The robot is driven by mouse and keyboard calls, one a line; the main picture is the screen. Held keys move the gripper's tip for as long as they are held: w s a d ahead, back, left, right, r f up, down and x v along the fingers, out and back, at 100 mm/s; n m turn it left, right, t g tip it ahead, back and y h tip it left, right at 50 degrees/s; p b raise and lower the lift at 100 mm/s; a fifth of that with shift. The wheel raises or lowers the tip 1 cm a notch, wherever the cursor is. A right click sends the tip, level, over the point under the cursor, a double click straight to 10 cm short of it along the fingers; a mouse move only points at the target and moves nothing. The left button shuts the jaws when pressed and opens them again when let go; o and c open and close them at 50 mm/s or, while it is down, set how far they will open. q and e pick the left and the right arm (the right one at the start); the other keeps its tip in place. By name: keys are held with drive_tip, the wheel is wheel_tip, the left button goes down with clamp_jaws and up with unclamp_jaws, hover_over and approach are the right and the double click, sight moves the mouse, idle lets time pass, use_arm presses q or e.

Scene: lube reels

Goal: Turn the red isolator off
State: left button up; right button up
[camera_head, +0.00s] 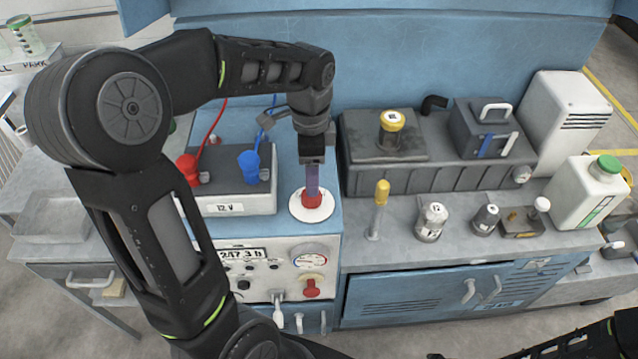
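A red knob (312,201) stands on a round white plate (296,208) on the top of the blue cabinet, near its front right corner. It looks like the red isolator. My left gripper (312,187) points straight down with its narrow purplish fingers at the knob, seeming to touch or straddle it. The fingers overlap in this view, so I cannot tell whether they are open or shut. Another red knob (311,288) sits on the cabinet's front panel below a gauge. My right arm shows only at the bottom right edge; its gripper is not clearly visible.
A 12 V battery (232,205) with red (187,166) and blue (249,163) clamps stands just left of my gripper.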

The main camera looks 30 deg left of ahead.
use_arm(q)
drive_tip(key=shift+s, duration=0.25)
drive_tip(key=shift+w+f, duration=0.15)
drive_tip(key=shift+f, duration=0.25)
wheel_tip(320, 180, down, 7)
drive_tip(key=shift+p, duration=0.55)
drive_tip(key=c, duration=1.4)
